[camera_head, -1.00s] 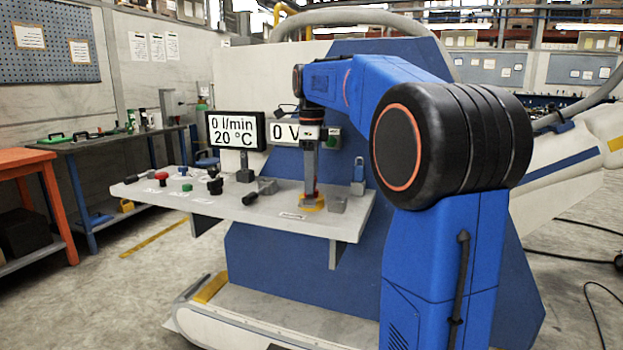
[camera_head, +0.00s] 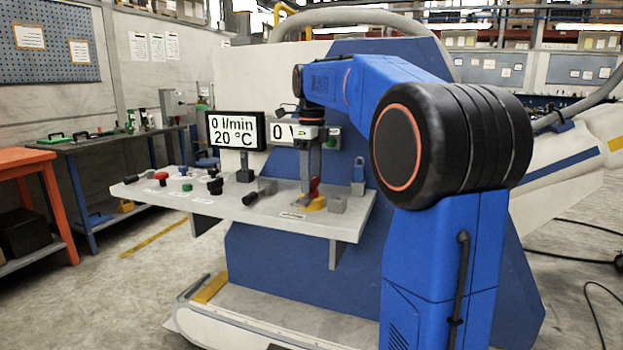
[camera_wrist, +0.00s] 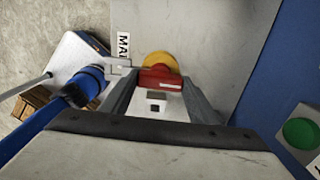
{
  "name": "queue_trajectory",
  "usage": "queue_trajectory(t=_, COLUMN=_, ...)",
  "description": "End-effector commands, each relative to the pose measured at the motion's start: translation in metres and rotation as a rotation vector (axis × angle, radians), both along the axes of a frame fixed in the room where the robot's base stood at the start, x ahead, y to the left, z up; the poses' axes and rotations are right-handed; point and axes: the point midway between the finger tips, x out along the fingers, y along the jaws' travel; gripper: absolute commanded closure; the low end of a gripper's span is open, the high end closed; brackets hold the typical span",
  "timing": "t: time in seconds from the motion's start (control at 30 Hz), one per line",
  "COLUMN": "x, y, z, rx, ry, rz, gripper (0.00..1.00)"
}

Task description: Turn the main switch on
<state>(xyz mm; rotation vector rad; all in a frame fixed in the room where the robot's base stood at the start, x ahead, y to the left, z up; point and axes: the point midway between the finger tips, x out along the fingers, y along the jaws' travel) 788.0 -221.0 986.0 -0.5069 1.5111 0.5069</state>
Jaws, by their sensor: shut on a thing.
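The main switch is a red handle (camera_wrist: 160,78) on a yellow round base (camera_wrist: 161,60), set in the grey panel. In the wrist view it sits beside a label whose visible letters read "MA". My gripper (camera_wrist: 158,92) points down at it, shut on the red handle with a grey finger on each side. In the head view the gripper (camera_head: 312,185) stands over the yellow base (camera_head: 313,204), and the red handle (camera_head: 314,187) shows partly beside the finger. One display reads "0 l/min 20 °C" (camera_head: 236,130). The voltage display (camera_head: 285,133) is partly hidden by my arm.
A green button (camera_wrist: 301,133) shows at the right in the wrist view.

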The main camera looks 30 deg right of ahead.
Motion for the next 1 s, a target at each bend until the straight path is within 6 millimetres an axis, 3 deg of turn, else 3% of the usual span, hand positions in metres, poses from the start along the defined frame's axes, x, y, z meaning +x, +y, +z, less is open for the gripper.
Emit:
queue_trajectory(t=0.03, x=0.000, y=0.000, z=0.001, rx=-0.001, ry=-0.002, rz=-0.002, gripper=0.38)
queue_trajectory(t=0.1, x=0.000, y=0.000, z=0.000, rx=0.000, ry=-0.001, rz=-0.001, gripper=0.27)
queue_trajectory(t=0.53, x=0.001, y=0.000, z=0.010, rx=0.000, ry=-0.003, rz=0.000, gripper=0.27)
queue_trajectory(t=1.0, x=0.001, y=-0.001, z=0.097, rx=-0.001, ry=-0.003, rz=0.000, gripper=0.27)
